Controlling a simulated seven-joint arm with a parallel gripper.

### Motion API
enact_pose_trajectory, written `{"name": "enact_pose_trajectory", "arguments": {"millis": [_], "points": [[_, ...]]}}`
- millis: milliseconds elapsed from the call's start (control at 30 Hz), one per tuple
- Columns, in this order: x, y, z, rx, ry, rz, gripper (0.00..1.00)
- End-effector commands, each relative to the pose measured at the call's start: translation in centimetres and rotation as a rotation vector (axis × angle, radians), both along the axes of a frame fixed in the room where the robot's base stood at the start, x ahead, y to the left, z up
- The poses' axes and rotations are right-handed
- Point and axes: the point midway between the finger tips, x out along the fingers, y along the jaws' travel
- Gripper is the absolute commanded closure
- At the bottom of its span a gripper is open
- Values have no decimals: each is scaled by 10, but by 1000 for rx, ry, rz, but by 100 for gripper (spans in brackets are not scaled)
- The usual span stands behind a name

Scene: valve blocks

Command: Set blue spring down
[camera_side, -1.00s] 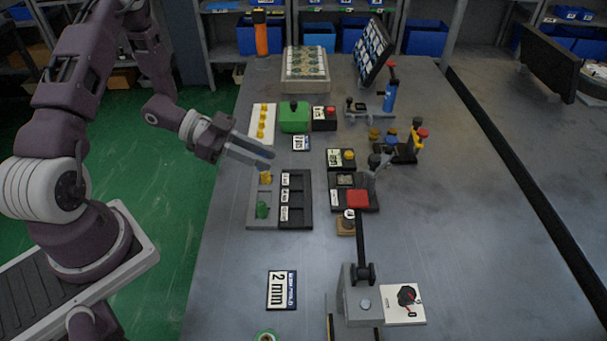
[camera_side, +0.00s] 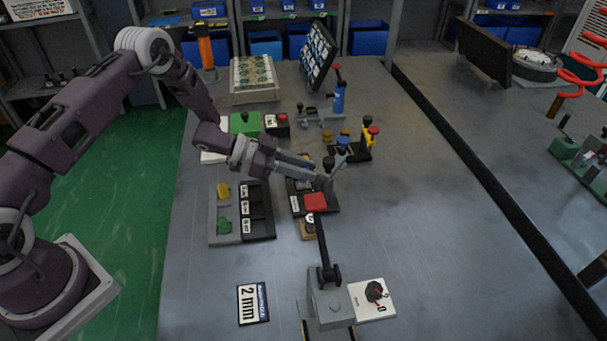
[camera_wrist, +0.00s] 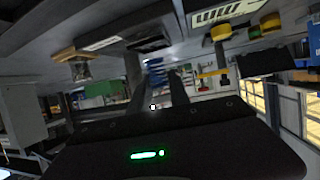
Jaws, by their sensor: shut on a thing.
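My gripper (camera_side: 320,172) reaches right over the bench, its fingertips close to a dark upright lever (camera_side: 328,186) on a small black block. It is shut on the blue spring; in the wrist view a small blue shape (camera_wrist: 155,72) shows between the two fingers, blurred. The spring cannot be made out in the side view. A yellow piece (camera_side: 223,190) and a green piece (camera_side: 224,226) sit in the grey tray (camera_side: 213,214). A black tray (camera_side: 268,226) with labelled compartments stands against its right side.
Behind are a green block (camera_side: 244,123), a blue cylinder (camera_side: 339,98) and a knobbed valve block (camera_side: 360,150). A "2 mm" card (camera_side: 253,304) lies near the front.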

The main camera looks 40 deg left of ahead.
Motion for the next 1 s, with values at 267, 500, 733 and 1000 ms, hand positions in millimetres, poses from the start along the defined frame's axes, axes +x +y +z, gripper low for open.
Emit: {"name": "enact_pose_trajectory", "arguments": {"millis": [267, 500, 733, 1000], "points": [[0, 0, -16, 0, -2, 1, 100], [0, 0, -19, 0, -2, 1, 68], [0, 0, -19, 0, -2, 0, 56], [-8, 15, -9, 1, -2, 2, 56]]}}
